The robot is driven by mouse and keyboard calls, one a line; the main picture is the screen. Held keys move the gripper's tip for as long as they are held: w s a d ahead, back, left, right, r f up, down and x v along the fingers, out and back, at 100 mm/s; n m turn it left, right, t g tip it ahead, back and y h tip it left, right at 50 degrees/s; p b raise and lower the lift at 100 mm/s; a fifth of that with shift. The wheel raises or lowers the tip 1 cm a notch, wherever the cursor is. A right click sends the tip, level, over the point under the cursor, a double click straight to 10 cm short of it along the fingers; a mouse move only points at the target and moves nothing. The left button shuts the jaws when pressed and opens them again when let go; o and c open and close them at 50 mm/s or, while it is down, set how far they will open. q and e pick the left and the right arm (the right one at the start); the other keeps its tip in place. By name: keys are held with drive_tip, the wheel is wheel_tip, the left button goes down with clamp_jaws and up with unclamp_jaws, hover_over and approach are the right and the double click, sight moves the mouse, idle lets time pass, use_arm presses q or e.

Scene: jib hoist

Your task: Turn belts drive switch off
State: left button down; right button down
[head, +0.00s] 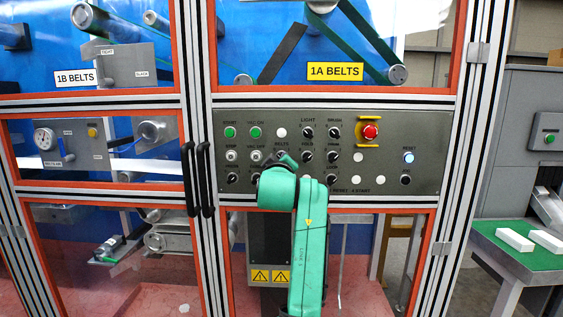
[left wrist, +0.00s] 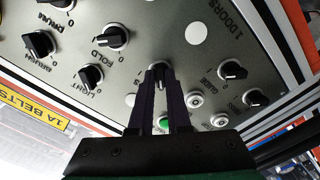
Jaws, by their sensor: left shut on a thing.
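The belts drive switch is a small black rotary knob (left wrist: 159,73) on the grey control panel (head: 405,130), just under the BELTS label in the head view. My left gripper (head: 284,158) reaches up to it from below. In the left wrist view the two dark fingers of my left gripper (left wrist: 158,69) are shut on this knob. The fingers cover most of the knob, so its pointer position cannot be told. My right gripper is in neither view.
Close around are the FOLD knob (left wrist: 113,37), LIGHT knob (left wrist: 91,77) and a blank white cap (left wrist: 198,33). A red emergency stop (head: 370,132) sits to the right. Black door handles (head: 197,180) stand left of my arm.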

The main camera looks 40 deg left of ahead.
use_arm(q)
drive_tip(key=c, duration=0.9)
unclamp_jaws()
drive_tip(key=shift+o, duration=0.2)
drive_tip(key=b+v, duration=0.3)
drive_tip(key=v, duration=1.1)
drive_tip(key=shift+s+d+b, duration=0.2)
drive_tip(key=shift+b, duration=0.1)
